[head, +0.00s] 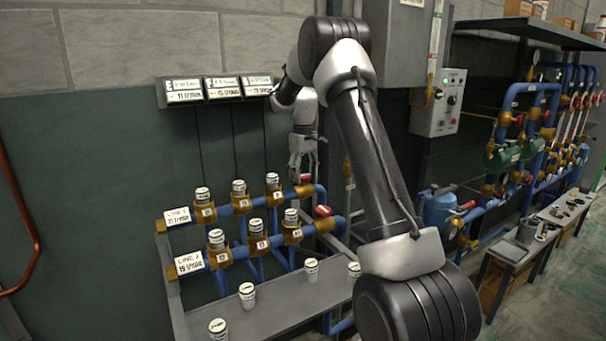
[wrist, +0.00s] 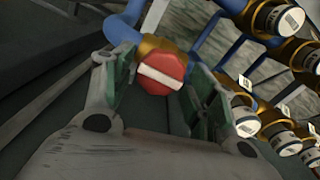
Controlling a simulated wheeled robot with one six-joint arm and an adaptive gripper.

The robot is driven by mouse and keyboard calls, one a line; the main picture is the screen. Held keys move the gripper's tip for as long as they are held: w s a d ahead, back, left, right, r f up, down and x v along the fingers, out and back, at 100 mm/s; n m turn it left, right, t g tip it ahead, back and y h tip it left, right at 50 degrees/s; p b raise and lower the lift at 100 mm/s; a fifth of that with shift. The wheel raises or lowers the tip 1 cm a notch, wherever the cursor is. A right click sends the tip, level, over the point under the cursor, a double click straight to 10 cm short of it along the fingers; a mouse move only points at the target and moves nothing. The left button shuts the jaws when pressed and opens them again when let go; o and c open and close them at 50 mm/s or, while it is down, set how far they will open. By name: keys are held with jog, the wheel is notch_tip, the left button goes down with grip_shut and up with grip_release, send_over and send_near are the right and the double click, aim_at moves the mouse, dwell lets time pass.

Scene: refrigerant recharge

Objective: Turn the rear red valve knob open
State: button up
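The rear red valve knob (head: 307,178) sits at the right end of the rear blue pipe line, just below my gripper (head: 302,163), which points down. In the wrist view the red knob (wrist: 178,66), octagonal with a white bar across its face, shows between the fingers of my gripper (wrist: 158,88). The fingers stand apart, one on each side, with no visible contact. I cannot tell how far the fingertips are from the knob. A second red knob (head: 323,211) is on the front pipe line, nearer the camera.
Brass fittings with white-capped cylinders (head: 238,190) line both pipes, left of the knobs in the head view. Several white cups (head: 311,270) stand on the grey bench (head: 275,305). Three small displays (head: 222,88) hang on the wall. A grey control box (head: 438,102) is at right.

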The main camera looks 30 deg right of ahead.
aim_at(304, 176)
dwell(0.3)
notch_tip(304, 176, up, 12)
dwell(0.4)
dwell(0.4)
jog(key=f, duration=0.1)
jog(key=f+m, duration=0.1)
jog(key=f, duration=0.1)
jog(key=shift+s+f, duration=0.2)
jog(key=shift+s, duration=0.15)
jog(key=s+a+r+t, duration=0.1)
jog(key=s+a, duration=0.2)
jog(key=s, duration=1)
jog(key=s+a+r+m+t, duration=0.1)
jog(key=s+a+t, duration=0.1)
jog(key=s, duration=1.2)
jog(key=s+a+r+t, duration=0.1)
jog(key=s+a, duration=0.4)
jog(key=s, duration=0.8)
jog(key=shift+s+r+m, duration=0.2)
jog(key=shift+m, duration=0.2)
